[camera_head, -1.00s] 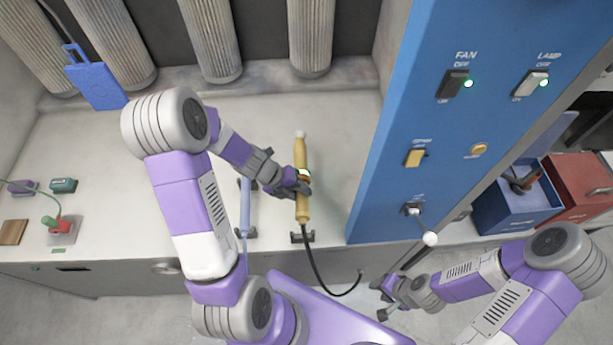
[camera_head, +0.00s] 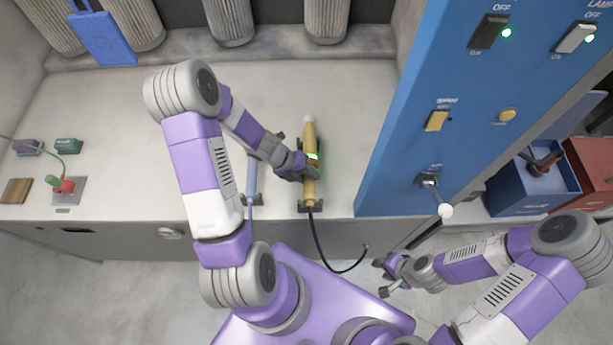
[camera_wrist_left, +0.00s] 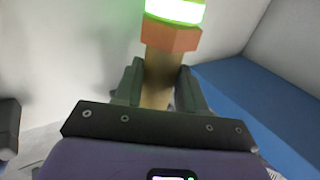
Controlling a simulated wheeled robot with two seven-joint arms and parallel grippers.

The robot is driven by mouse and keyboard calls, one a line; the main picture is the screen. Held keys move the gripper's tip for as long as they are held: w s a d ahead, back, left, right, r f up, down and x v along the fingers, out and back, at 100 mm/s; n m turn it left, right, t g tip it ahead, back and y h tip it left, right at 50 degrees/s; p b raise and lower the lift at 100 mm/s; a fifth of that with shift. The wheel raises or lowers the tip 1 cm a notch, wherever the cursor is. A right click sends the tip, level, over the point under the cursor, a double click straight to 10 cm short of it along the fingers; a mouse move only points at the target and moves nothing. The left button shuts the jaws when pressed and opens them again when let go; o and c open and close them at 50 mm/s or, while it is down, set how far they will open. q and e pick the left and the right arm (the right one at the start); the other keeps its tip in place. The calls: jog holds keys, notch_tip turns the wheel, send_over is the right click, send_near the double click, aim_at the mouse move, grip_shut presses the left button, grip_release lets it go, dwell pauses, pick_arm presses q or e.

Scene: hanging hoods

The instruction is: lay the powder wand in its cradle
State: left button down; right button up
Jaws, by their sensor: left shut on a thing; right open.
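The powder wand (camera_head: 309,135) is yellow with a pale tip, an orange collar and a glowing green ring. A black cord hangs from its near end. My left gripper (camera_head: 307,172) is shut on the wand's body; the left wrist view shows the wand (camera_wrist_left: 158,80) between both dark jaws (camera_wrist_left: 160,88). The wand lies lengthwise in line with the dark cradle (camera_head: 317,206), its near end at the front support. Whether it touches the supports is hard to tell. My right gripper (camera_head: 384,278) is open and empty, in front of the counter.
A blue wand (camera_head: 251,182) lies in a cradle just left. A blue control panel (camera_head: 400,150) with switches and a white-knobbed lever (camera_head: 445,210) stands close on the right. Ribbed hoses (camera_head: 228,20) hang behind.

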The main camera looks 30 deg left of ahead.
pick_arm(q)
jog(key=c, duration=0.7)
grip_release()
jog(key=shift+f, duration=0.1)
jog(key=shift+o, duration=0.2)
jog(key=shift+f+b, duration=0.35)
jog(key=shift+b, duration=0.15)
jog(key=p+v, duration=0.3)
jog(key=v, duration=0.4)
jog(key=shift+s+r+p, duration=0.15)
jog(key=shift+r+p, duration=0.15)
jog(key=shift+r, duration=0.2)
jog(key=shift+s, duration=0.1)
